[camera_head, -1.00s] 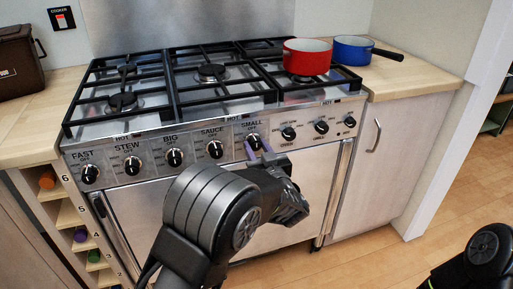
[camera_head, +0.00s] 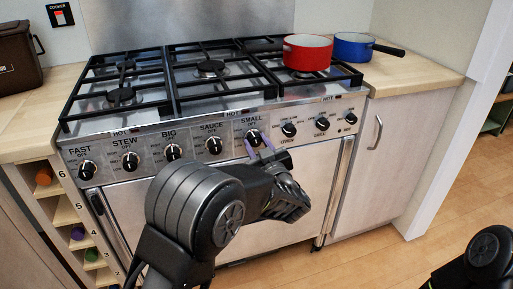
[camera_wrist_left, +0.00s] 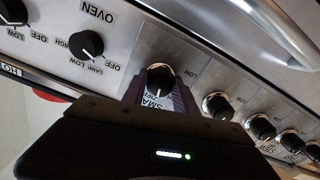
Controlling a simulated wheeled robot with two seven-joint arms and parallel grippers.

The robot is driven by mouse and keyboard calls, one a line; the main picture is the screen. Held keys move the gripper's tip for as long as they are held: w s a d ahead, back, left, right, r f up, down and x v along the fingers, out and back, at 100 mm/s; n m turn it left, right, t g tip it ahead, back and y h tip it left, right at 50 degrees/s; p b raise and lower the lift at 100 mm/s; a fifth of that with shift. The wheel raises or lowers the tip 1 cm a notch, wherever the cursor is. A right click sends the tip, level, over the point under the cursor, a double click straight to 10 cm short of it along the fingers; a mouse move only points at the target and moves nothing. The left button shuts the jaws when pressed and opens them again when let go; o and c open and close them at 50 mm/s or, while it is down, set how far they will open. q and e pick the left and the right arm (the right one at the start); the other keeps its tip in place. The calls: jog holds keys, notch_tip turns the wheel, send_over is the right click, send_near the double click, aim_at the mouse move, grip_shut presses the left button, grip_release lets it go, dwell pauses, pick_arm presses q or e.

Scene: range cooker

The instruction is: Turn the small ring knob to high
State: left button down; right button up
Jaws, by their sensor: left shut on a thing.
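The small ring knob (camera_head: 253,137) is a black knob under the "SMALL" label on the cooker's front panel. It also shows in the left wrist view (camera_wrist_left: 160,76), where its white mark points toward the "OFF" lettering. My left gripper (camera_head: 260,146) has its purple fingers on either side of the knob, shut on it; in the left wrist view the fingers (camera_wrist_left: 159,92) flank the knob. Part of the knob and its label is hidden by the gripper. My right gripper is not in view; only a dark part of my right arm shows at the lower right.
The sauce knob (camera_head: 214,145) is just left and the oven knob (camera_head: 289,130) just right of the small knob. A red pot (camera_head: 307,58) stands on the hob and a blue pan (camera_head: 352,50) on the counter. The oven door (camera_head: 290,185) lies below.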

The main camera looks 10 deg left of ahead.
pick_arm(q)
jog(key=shift+f+n+b, duration=0.25)
jog(key=shift+n+b, duration=0.5)
jog(key=shift+n, duration=0.15)
jog(key=n+b, duration=0.4)
jog(key=shift+r+n+b, duration=0.25)
jog(key=shift+n+b, duration=1.15)
jog(key=shift+n, duration=0.3)
jog(key=c, duration=1)
grip_release()
jog(key=shift+o, duration=0.2)
jog(key=shift+d, duration=0.1)
